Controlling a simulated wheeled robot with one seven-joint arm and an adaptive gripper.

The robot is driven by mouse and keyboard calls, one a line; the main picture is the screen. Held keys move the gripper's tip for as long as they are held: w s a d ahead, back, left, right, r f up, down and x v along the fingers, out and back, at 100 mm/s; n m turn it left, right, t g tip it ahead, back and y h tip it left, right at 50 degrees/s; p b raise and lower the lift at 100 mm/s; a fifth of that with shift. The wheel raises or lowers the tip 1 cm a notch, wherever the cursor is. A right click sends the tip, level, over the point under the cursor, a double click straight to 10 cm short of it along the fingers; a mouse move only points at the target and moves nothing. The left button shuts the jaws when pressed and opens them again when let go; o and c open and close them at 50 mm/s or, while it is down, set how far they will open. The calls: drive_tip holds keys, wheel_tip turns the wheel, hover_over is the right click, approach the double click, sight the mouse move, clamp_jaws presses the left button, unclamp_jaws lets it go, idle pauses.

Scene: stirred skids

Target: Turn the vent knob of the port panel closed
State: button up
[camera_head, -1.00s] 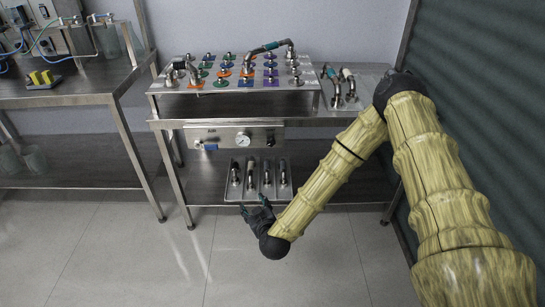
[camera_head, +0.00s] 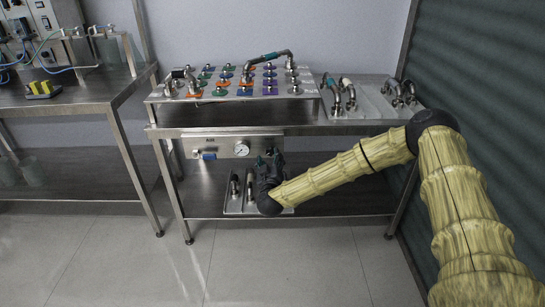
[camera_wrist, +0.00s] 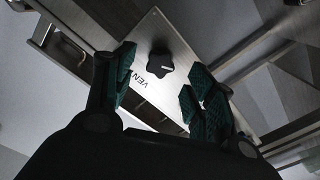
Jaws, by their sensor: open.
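The vent knob (camera_wrist: 159,65) is black and lobed, on a pale metal panel (camera_wrist: 150,35) with the partly visible lettering "VEN" beside it in the wrist view. In the head view the steel panel (camera_head: 221,147) hangs below the table top, with a round gauge (camera_head: 241,149) and a blue-handled valve (camera_head: 208,155). My gripper (camera_head: 269,159) is in front of the panel's right end and hides the knob there. In the wrist view my gripper (camera_wrist: 163,75) is open, its green-padded fingers to either side of the knob. The knob appears between and beyond them; contact cannot be told.
Above is a slanted board (camera_head: 160,98) with coloured ports and bent pipes. Plates with pipe fittings (camera_head: 340,97) lie to its right. A second steel table (camera_head: 95,97) stands at left.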

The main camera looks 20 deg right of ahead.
sight(270, 153)
drive_tip(key=shift+x, duration=1.6)
drive_tip(key=shift+c, duration=0.3)
drive_tip(key=c, duration=1)
